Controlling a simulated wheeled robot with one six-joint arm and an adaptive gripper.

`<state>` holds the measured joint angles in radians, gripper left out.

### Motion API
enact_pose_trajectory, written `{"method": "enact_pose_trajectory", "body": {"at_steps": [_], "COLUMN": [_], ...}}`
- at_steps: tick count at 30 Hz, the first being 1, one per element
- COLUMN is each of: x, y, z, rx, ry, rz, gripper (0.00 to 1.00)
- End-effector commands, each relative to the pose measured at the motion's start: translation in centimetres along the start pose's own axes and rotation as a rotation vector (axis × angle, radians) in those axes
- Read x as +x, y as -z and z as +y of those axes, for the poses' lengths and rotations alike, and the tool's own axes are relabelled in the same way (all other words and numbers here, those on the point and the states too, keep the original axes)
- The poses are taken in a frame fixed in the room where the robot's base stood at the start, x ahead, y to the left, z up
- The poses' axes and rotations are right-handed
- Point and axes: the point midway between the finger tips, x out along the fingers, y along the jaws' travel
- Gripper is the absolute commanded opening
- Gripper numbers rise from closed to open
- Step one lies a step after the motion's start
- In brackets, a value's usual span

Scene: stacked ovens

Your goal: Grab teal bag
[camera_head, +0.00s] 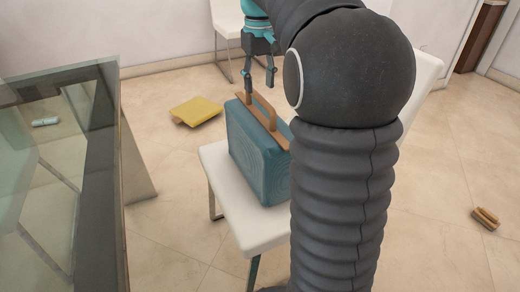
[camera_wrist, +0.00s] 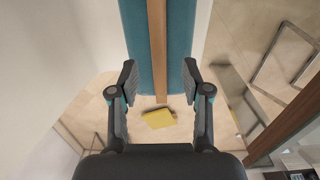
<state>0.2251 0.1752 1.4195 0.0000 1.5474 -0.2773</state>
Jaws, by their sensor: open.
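The teal bag (camera_head: 256,160) stands upright on the white chair seat (camera_head: 262,229), with a brown wooden handle (camera_head: 262,112) along its top. My gripper (camera_head: 260,84) is above the bag, its open fingers pointing down close to the handle. In the wrist view the teal bag (camera_wrist: 181,40) lies ahead of my gripper (camera_wrist: 160,78), and its brown handle (camera_wrist: 157,45) runs between the two spread fingers. The fingers hold nothing. Whether a fingertip touches the handle I cannot tell. My arm hides the bag's right side in the head view.
A glass-topped dark counter (camera_head: 95,160) stands at the left. A yellow item (camera_head: 196,110) lies on the floor behind the chair, and a small brown item (camera_head: 486,218) lies at the right. Another white chair (camera_head: 228,20) stands by the wall.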

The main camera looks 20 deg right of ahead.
Motion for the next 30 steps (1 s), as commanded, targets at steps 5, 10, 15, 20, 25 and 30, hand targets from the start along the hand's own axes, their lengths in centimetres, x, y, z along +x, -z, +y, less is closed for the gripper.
{"method": "enact_pose_trajectory", "body": {"at_steps": [5, 10, 15, 20, 25, 30], "x": [1.4, 3.9, 5.2, 5.4, 5.4, 5.4], "y": [0.0, 0.0, 0.0, 0.0, 0.0, 0.0], "z": [0.1, 0.2, 0.2, 0.2, 0.2, 0.2], "rx": [0.0, 0.0, 0.0, 0.0, 0.0, 0.0], "ry": [0.0, 0.0, 0.0, 0.0, 0.0, 0.0], "rz": [-0.001, -0.002, 0.0, 0.001, 0.0, 0.0], "gripper": [0.48, 0.48, 0.48, 0.48, 0.3, 0.0]}}
